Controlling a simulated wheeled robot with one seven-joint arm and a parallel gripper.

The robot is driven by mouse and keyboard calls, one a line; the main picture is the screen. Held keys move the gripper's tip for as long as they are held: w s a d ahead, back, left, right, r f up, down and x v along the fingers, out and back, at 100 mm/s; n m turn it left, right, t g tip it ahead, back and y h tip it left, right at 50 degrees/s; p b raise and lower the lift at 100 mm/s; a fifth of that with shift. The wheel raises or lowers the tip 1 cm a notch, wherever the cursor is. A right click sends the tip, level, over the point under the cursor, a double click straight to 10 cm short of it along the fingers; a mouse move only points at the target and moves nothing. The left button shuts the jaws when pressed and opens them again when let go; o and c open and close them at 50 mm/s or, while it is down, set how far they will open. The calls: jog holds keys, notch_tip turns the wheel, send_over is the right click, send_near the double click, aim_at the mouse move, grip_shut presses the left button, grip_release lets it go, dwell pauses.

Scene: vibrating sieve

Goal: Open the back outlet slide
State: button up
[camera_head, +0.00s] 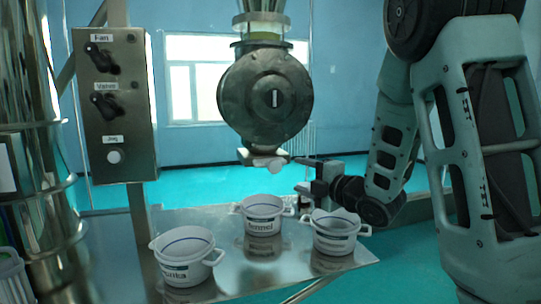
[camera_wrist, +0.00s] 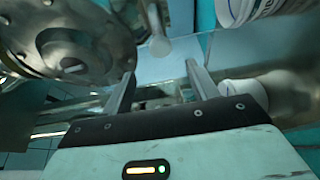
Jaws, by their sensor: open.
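A round metal housing (camera_head: 265,95) hangs under a ribbed metal duct in the head view, with a pale piece and a rounded white knob (camera_head: 275,166) at its bottom. The frames do not show clearly whether this is the back outlet slide. My gripper (camera_head: 298,160) points left towards the knob, close to its right side. In the wrist view the housing (camera_wrist: 65,40) fills the upper left, and the white knob (camera_wrist: 160,46) appears ahead of my gripper (camera_wrist: 160,74). The two fingers are apart, with nothing seen held between them.
Three white tubs stand on a metal shelf (camera_head: 235,255) below: one at left (camera_head: 187,262), one in the middle (camera_head: 262,216), one at right (camera_head: 336,238) below my wrist. A control box (camera_head: 115,105) labelled Fan and Valve stands left, beside a large metal cylinder (camera_head: 40,190).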

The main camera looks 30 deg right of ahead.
aim_at(276, 167)
jog(key=w+p, duration=0.2)
jog(key=w, duration=0.2)
jog(key=w+a+p, duration=0.1)
jog(key=w+p, duration=0.1)
jog(key=w, duration=0.2)
jog(key=w+p, duration=0.1)
jog(key=w, duration=0.4)
jog(key=shift+a+p, duration=0.25)
jog(key=shift+p, duration=0.15)
